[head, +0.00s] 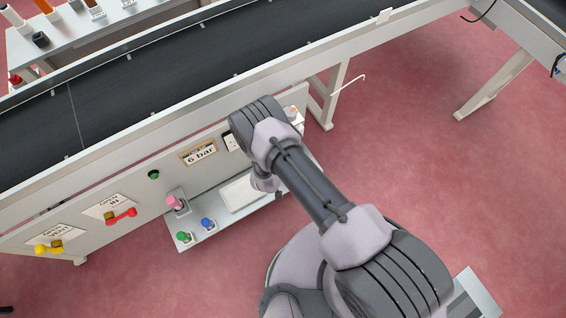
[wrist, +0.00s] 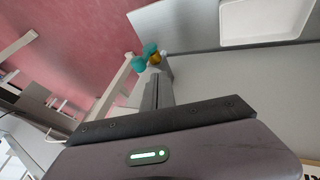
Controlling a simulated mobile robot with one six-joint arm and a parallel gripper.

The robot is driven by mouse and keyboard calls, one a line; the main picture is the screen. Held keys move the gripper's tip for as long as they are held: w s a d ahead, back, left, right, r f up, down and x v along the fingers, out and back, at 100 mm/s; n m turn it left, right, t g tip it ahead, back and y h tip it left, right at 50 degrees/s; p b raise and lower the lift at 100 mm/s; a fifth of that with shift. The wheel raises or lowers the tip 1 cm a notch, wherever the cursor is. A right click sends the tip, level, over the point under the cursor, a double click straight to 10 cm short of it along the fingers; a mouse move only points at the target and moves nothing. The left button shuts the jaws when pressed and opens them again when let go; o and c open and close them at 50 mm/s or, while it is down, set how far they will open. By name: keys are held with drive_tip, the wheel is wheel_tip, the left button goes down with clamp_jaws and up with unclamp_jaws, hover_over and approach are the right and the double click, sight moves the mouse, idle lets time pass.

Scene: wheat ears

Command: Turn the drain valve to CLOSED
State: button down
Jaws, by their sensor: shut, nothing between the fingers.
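My gripper (wrist: 157,77) is shut and empty in the wrist view, its fingers pointing up the picture. Just beyond the fingertips is a teal piece with a brass-coloured part (wrist: 147,56), resembling a valve handle; whether the fingers touch it is unclear. In the head view my arm hides the gripper and this piece. A red-handled valve (head: 120,216) and a yellow-handled valve (head: 49,248) sit on the grey front panel to the left, away from my arm.
A "6 bar" sign (head: 199,153) and a green button (head: 153,175) are on the panel. Below it, a shelf holds a white tray (head: 240,193), a pink item (head: 176,202), a blue item (head: 207,224) and a green item (head: 184,237). A dark conveyor (head: 150,85) runs above.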

drive_tip(key=w+d+f+b, duration=0.4)
drive_tip(key=w+f, duration=0.1)
drive_tip(key=shift+f, duration=0.4)
